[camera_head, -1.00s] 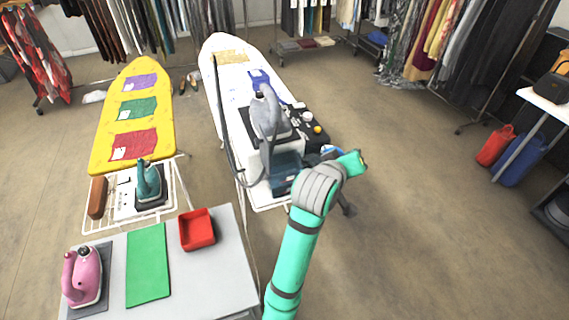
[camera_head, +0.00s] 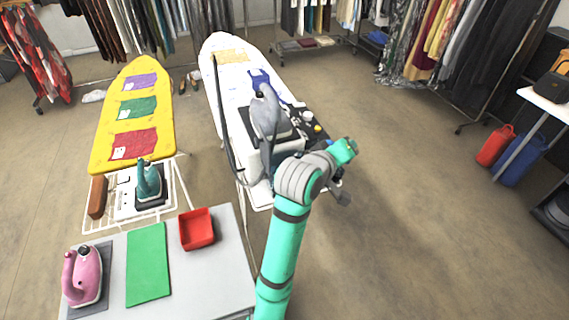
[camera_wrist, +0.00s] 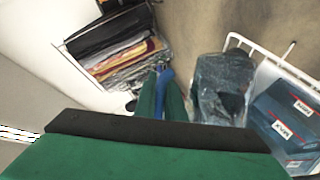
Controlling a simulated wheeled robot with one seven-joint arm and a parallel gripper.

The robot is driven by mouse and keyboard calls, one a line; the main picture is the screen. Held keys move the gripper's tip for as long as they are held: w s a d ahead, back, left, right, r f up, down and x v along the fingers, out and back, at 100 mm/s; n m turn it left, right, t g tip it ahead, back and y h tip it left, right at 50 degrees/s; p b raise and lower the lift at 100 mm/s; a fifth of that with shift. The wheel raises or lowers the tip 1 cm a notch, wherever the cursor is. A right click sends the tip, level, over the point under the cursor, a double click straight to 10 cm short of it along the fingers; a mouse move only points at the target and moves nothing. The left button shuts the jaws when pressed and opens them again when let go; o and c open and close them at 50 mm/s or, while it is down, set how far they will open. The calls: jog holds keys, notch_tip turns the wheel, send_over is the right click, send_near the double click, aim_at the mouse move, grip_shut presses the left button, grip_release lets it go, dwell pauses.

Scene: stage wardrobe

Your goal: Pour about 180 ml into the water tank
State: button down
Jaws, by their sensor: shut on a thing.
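My gripper (camera_wrist: 162,98) shows in the wrist view with green fingers shut on a slim blue piece, seemingly the handle of a vessel (camera_wrist: 163,80). A dark, see-through, rippled body (camera_wrist: 222,90) sits just right of the fingers; I cannot tell for certain that it belongs to the handle. The water tank (camera_wrist: 283,122), blue-teal with MAX labels, stands at the right edge of the wrist view, apart from the fingers. In the head view my arm covers the tank, the gripper and whatever it holds. No stream of water is visible.
A grey iron (camera_head: 268,115) with a hose stands on the white ironing board (camera_head: 228,62), close left of my arm. A white wire rail (camera_wrist: 262,60) edges the tank's place. A yellow board (camera_head: 130,105), red tray (camera_head: 197,229) and pink iron (camera_head: 83,275) lie left.

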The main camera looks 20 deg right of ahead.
jog(key=shift+w+a+r+n, duration=0.15)
jog(key=shift+n, duration=0.15)
dwell(0.9)
jog(key=shift+w+a+r+n+g+h+p, duration=0.3)
jog(key=shift+r+n+h+p, duration=0.2)
jog(key=shift+r, duration=0.25)
jog(key=shift+w+a+r+n+g+h+p, duration=0.2)
jog(key=shift+w+a+r+n+h+p, duration=0.25)
jog(key=shift+r+p, duration=0.2)
dwell(1.9)
notch_tip(320, 180, down, 5)
jog(key=s+d+m+t+y, duration=0.1)
jog(key=s+d+m+y, duration=0.1)
jog(key=m, duration=0.2)
jog(key=shift+s+d+y, duration=0.25)
jog(key=shift+d+y, duration=0.05)
jog(key=shift+y, duration=0.05)
jog(key=shift+r+t, duration=0.1)
jog(key=shift+t, duration=0.2)
dwell(1.2)
jog(key=s+d+f+m+t+y+b, duration=0.1)
jog(key=d+f+m, duration=0.1)
jog(key=f, duration=0.3)
jog(key=s+d+f+m+t+y+b, duration=0.1)
jog(key=s+f+m+b, duration=0.1)
jog(key=f, duration=0.3)
jog(key=shift+s+d+f+m+t+y, duration=0.25)
jog(key=shift+d+f+m+t+y, duration=0.1)
jog(key=shift+d+m+t+y, duration=0.1)
